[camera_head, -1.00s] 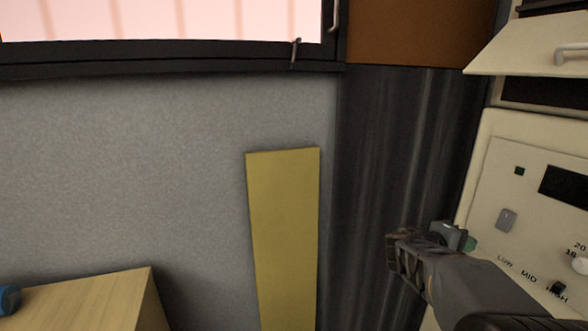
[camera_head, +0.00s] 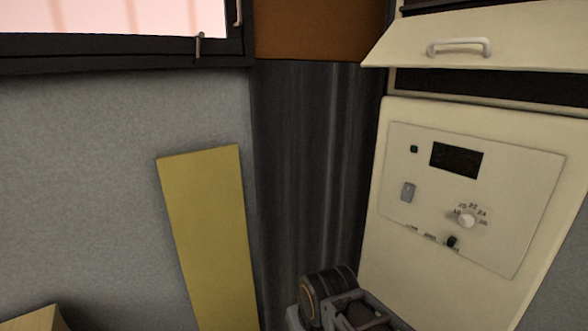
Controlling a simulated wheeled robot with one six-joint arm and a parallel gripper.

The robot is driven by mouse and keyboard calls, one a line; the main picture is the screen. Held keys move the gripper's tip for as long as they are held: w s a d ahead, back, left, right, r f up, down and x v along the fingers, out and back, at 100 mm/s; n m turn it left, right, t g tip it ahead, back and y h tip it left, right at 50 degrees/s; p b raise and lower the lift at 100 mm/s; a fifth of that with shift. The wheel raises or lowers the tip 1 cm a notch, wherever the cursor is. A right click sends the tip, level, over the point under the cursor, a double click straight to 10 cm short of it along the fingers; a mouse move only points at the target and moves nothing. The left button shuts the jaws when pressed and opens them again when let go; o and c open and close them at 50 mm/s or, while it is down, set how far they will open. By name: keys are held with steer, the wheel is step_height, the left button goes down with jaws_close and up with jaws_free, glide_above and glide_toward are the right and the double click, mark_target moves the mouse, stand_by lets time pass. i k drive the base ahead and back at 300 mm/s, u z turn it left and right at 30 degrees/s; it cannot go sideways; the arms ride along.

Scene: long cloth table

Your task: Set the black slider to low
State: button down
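The black slider (camera_head: 451,241) is a small dark knob low on the cream control panel (camera_head: 510,255). It stands at the right end of its row of labels, by the word that read HIGH in the earlier view. The LOW label (camera_head: 411,229) is at the left end of the row, with MID between them. Dark parts of my arm show at the bottom centre, below and left of the panel and apart from the slider. No gripper fingertips can be made out there.
A white dial (camera_head: 467,220) with numbers sits just above the slider. A grey switch (camera_head: 408,192), a dark display (camera_head: 456,160) and a small green button (camera_head: 414,149) are higher up. A cream flap with a handle (camera_head: 459,47) juts out above. A yellow board (camera_head: 208,235) leans at left.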

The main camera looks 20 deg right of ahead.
mark_target(451, 241)
steer(key=z, duration=1.65)
